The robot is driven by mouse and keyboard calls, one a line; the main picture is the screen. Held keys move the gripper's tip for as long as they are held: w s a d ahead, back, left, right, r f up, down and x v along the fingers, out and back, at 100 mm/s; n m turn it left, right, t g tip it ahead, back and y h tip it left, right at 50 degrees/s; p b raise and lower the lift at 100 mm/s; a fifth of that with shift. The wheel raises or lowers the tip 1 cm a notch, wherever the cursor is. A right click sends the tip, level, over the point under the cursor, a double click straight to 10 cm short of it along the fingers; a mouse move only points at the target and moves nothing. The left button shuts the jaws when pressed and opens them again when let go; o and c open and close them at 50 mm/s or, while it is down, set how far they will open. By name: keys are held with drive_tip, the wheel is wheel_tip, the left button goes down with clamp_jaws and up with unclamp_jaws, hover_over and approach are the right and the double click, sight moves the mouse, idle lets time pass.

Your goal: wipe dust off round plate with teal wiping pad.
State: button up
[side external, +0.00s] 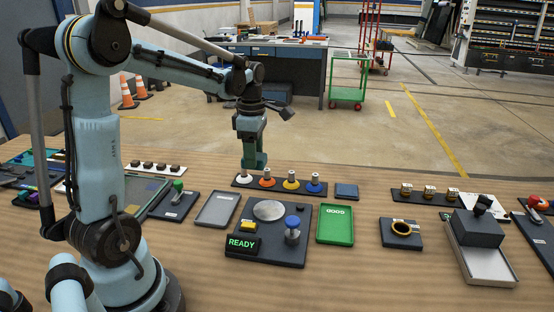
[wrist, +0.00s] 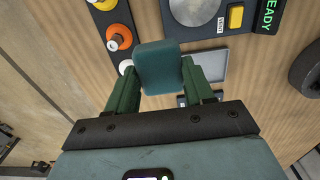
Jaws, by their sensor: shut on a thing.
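The round plate (side external: 269,210) is a grey disc set in a dark panel (side external: 285,250). It also shows at the top edge of the wrist view (wrist: 194,8). Its surface looks mottled grey; I cannot make out dust for certain. My gripper (side external: 256,163) is behind the panel, over the row of coloured knobs, and apart from the plate. In the wrist view its green fingers (wrist: 162,78) are shut on the teal wiping pad (wrist: 160,62), a rounded block between the tips. In the side view I cannot tell the pad clearly from the fingers.
A dark strip with white, orange (side external: 267,180), yellow and blue knobs lies below my gripper. The panel carries a yellow button (side external: 248,226), a blue-topped knob (side external: 292,230) and a READY display (side external: 243,244). A grey tray (side external: 216,210) and a green tray (side external: 335,225) flank it.

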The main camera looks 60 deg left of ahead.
sight(266, 219)
drive_tip(key=w+d, duration=0.2)
drive_tip(key=d, duration=0.4)
drive_tip(key=shift+s+a+f, duration=0.1)
drive_tip(key=shift+f, duration=1.75)
drive_tip(key=shift+s+a+f, duration=0.1)
drive_tip(key=shift+f, duration=1.7)
drive_tip(key=shift+s+d+f, duration=0.35)
drive_tip(key=shift+d+f, duration=0.1)
drive_tip(key=shift+f, duration=0.1)
drive_tip(key=shift+c, duration=0.8)
drive_tip(key=shift+s+d+f, duration=0.1)
drive_tip(key=shift+s+d, duration=2)
drive_tip(key=shift+s, duration=0.05)
drive_tip(key=shift+w+a+f, duration=0.1)
drive_tip(key=shift+w+a, duration=1.8)
drive_tip(key=shift+w, duration=0.05)
drive_tip(key=shift+w+a, duration=0.5)
drive_tip(key=shift+a, duration=0.05)
drive_tip(key=shift+s+d, duration=1.45)
drive_tip(key=shift+d, duration=0.05)
drive_tip(key=shift+s+d+r, duration=0.2)
drive_tip(key=shift+s+d, duration=0.3)
drive_tip(key=shift+s+d+f, duration=0.15)
drive_tip(key=shift+s+d, duration=0.3)
drive_tip(key=shift+w+a, duration=2.5)
drive_tip(key=shift+a, duration=0.05)
wheel_tip(266, 219, up, 8)
drive_tip(key=shift+r, duration=0.2)
drive_tip(key=shift+f, duration=0.2)
